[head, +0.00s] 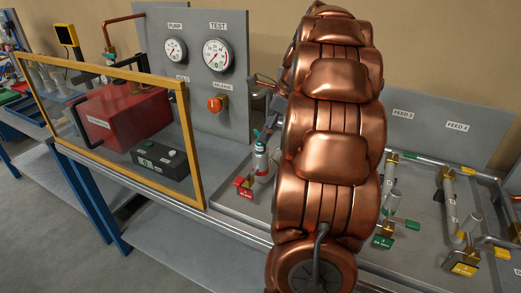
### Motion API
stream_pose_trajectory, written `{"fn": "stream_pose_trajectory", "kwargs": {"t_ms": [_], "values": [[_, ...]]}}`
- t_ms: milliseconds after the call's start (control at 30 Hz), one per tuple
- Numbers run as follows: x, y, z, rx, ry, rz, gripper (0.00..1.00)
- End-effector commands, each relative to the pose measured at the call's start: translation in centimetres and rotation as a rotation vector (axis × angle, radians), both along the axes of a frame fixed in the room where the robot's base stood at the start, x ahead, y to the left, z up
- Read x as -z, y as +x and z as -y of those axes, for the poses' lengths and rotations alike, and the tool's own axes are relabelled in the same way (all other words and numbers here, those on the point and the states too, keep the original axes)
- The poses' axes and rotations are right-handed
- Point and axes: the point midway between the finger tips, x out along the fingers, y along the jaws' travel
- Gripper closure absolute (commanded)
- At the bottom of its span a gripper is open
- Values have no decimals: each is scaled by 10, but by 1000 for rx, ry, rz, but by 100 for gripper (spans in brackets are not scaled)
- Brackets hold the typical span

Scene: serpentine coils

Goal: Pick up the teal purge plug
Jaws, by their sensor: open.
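A small teal piece (257,134), which looks like the teal purge plug, shows on top of a short white and green upright fitting (260,158) on the bench, left of my copper-coloured arm. A red tag block sits at the fitting's foot. My gripper (263,107) seems to show only in part, as dark pieces at the left edge of my arm, above and near the teal piece. It is open. My arm hides the rest of it, and I cannot tell whether it touches the plug.
A yellow-framed clear panel (118,120) stands at left, before a red box (122,112) and a black box (160,158). Gauges and an orange knob (217,103) are on the grey back panel. Pipes with green (382,242) and yellow (464,263) tags stand at right.

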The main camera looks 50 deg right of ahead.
Motion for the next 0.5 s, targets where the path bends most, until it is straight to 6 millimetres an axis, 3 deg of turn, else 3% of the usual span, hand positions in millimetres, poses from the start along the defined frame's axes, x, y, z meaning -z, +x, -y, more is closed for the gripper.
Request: {"fn": "stream_pose_trajectory", "kwargs": {"t_ms": [167,500], "values": [[6,3,-2,-2,1,-1,39],[41,14,-10,-3,4,-1,39]]}}
